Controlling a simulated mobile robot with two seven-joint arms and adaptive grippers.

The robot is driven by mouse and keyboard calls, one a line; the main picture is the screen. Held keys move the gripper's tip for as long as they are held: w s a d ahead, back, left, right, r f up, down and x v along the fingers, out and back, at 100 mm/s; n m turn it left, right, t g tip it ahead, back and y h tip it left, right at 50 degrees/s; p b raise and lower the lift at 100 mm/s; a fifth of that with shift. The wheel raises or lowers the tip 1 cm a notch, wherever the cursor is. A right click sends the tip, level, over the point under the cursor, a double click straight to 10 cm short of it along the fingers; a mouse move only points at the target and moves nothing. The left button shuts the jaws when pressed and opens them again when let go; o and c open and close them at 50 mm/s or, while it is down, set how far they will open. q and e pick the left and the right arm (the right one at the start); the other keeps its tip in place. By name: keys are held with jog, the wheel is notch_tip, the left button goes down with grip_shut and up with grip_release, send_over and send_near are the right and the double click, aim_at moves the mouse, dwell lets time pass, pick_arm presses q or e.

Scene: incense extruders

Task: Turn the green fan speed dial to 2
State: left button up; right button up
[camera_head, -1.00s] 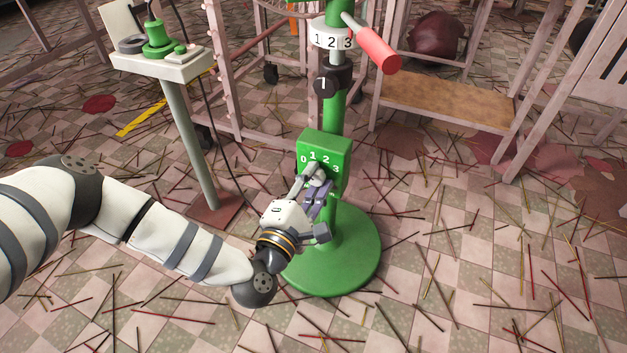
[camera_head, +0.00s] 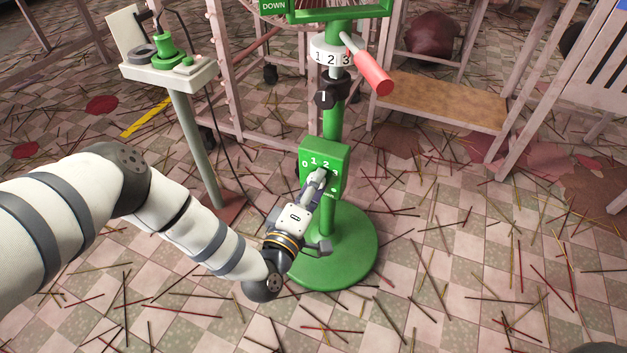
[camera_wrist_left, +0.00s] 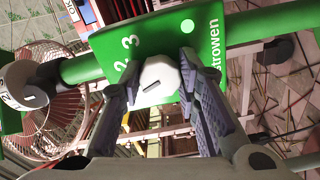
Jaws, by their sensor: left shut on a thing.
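The green fan speed box (camera_head: 340,160) is on the lower part of the green fan stand, with white numbers 0, 1, 2 and 3 on its face. The dial (camera_wrist_left: 158,80) is a white many-sided knob with a short dark line; it shows in the left wrist view beside the 2 and 3. My left gripper (camera_head: 320,178) is at the box, its fingers shut on either side of the dial. In the head view the gripper hides most of the dial. I cannot tell which number the line points at. My right gripper is not in view.
Above the box are a black clamp knob (camera_head: 331,90), a white 1-2-3 ring (camera_head: 328,50) and a red handle (camera_head: 373,72). The round green base (camera_head: 345,255) stands on tiles strewn with sticks.

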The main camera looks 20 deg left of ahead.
pick_arm(q)
jog(key=shift+m+p, duration=1.35)
jog(key=shift+m, duration=2.45)
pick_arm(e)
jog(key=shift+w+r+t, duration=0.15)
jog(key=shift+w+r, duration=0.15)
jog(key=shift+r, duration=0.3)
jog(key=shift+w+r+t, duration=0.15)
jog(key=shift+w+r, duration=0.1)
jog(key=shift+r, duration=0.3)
pick_arm(q)
jog(key=shift+m, duration=0.3)
jog(key=o, duration=1.2)
jog(key=shift+c, duration=0.2)
jog(key=s, duration=1.2)
jog(key=shift+a, duration=0.25)
